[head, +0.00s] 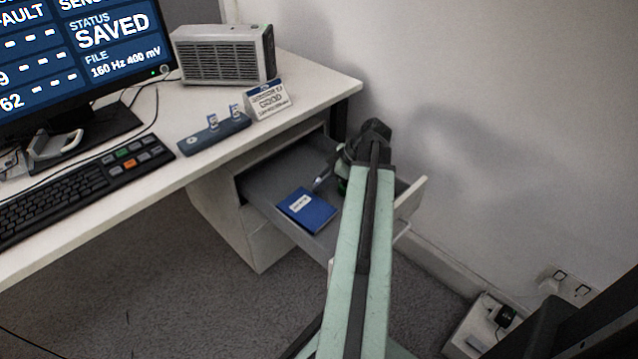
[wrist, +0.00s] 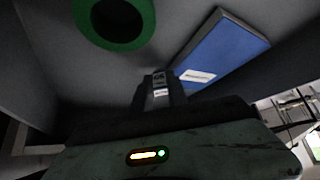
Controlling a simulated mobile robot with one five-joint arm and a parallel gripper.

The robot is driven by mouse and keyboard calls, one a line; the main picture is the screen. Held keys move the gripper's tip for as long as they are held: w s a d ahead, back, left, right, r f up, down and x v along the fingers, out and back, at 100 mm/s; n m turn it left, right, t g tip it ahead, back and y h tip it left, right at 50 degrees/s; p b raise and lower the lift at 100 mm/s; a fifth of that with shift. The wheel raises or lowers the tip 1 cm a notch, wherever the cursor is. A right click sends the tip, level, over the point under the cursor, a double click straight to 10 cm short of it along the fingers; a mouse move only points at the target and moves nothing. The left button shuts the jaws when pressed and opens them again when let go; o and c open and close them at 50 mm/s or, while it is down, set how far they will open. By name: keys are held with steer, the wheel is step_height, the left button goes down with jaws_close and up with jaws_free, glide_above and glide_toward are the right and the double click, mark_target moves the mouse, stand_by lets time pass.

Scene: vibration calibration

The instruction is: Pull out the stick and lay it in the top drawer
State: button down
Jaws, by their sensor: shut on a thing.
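My gripper (head: 320,184) reaches down into the open top drawer (head: 410,199), beside a blue booklet. In the wrist view my gripper (wrist: 159,86) is shut on a small stick (wrist: 160,93) with a pale label, held between the fingertips above the grey drawer floor. The arm hides part of the drawer in the head view. I cannot tell whether the stick touches the floor. Two other small sticks stand upright in the blue-grey hub (head: 214,134) on the desk.
The blue booklet (head: 306,210) lies in the drawer; it also shows in the wrist view (wrist: 222,50). A green ring (wrist: 113,20), perhaps a tape roll, lies nearby. The desk holds a monitor (head: 80,50), keyboard (head: 55,196), card (head: 268,99) and grey vented box (head: 222,56).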

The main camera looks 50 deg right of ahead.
steer(key=shift+f, duration=0.2)
steer(key=c, duration=1.2)
jaws_free()
steer(key=shift+c, duration=0.2)
steer(key=shift+p+v, duration=1.8)
steer(key=shift+v, duration=0.7)
steer(key=shift+s, duration=0.1)
steer(key=p+v, duration=0.6)
steer(key=v, duration=0.1)
steer(key=shift+s+d+r, duration=0.15)
steer(key=shift+r, duration=0.15)
steer(key=shift+r, duration=0.1)
